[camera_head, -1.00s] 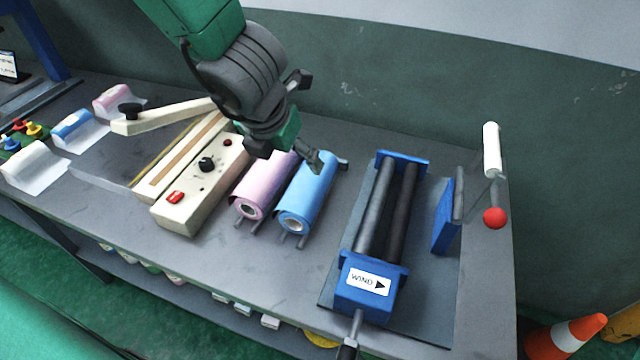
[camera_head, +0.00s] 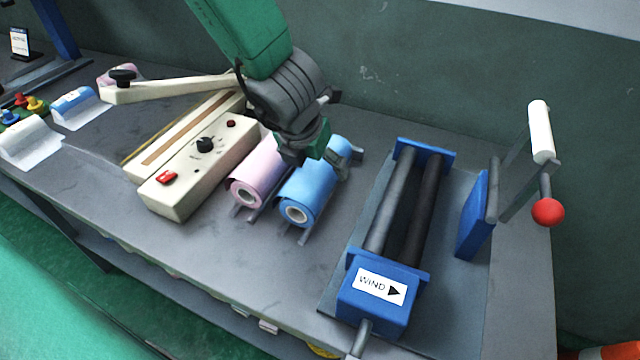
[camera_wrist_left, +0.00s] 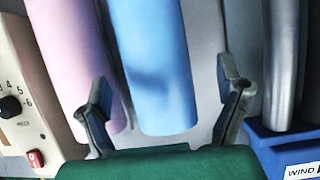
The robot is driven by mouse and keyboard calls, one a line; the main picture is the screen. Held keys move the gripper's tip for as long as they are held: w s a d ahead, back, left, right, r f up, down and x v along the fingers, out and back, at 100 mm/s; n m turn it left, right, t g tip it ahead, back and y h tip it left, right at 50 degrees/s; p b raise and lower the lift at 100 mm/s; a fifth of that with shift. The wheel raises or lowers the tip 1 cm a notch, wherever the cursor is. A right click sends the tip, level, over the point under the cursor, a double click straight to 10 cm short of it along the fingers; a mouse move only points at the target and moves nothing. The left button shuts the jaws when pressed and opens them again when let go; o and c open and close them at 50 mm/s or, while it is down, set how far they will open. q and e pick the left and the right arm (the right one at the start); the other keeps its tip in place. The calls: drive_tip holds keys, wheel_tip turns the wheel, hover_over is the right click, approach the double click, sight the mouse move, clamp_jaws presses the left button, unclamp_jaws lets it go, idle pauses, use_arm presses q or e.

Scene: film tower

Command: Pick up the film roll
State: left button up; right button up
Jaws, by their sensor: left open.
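A blue film roll (camera_head: 310,190) and a pink film roll (camera_head: 258,175) lie side by side on small grey stands on the bench. My left gripper (camera_head: 330,162) is over the far part of the blue roll. In the left wrist view, its two fingers (camera_wrist_left: 167,95) are open and empty, with the blue roll (camera_wrist_left: 152,60) between and beyond them. The pink roll (camera_wrist_left: 75,55) lies just left of it, partly behind the left finger. Whether the fingers touch a roll cannot be told. My right gripper is not in view.
A cream sealer (camera_head: 195,165) with a raised arm stands to the left. A blue winder (camera_head: 375,290) with two dark rollers and a crank with a red knob (camera_head: 548,212) stands to the right. Smaller rolls (camera_head: 75,105) lie at far left. The bench front (camera_head: 240,270) is clear.

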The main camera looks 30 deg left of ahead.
sight(316, 170)
use_arm(q)
drive_tip(key=shift+x, duration=0.8)
drive_tip(key=b+x, duration=0.1)
drive_tip(key=x, duration=0.3)
drive_tip(key=shift+w+f, duration=0.1)
drive_tip(key=shift+f, duration=0.05)
drive_tip(key=shift+w+a+f, duration=0.1)
drive_tip(key=shift+w+f, duration=0.1)
drive_tip(key=shift+f, duration=0.15)
drive_tip(key=shift+r, duration=0.1)
drive_tip(key=c, duration=1.8)
drive_tip(key=shift+r, duration=0.1)
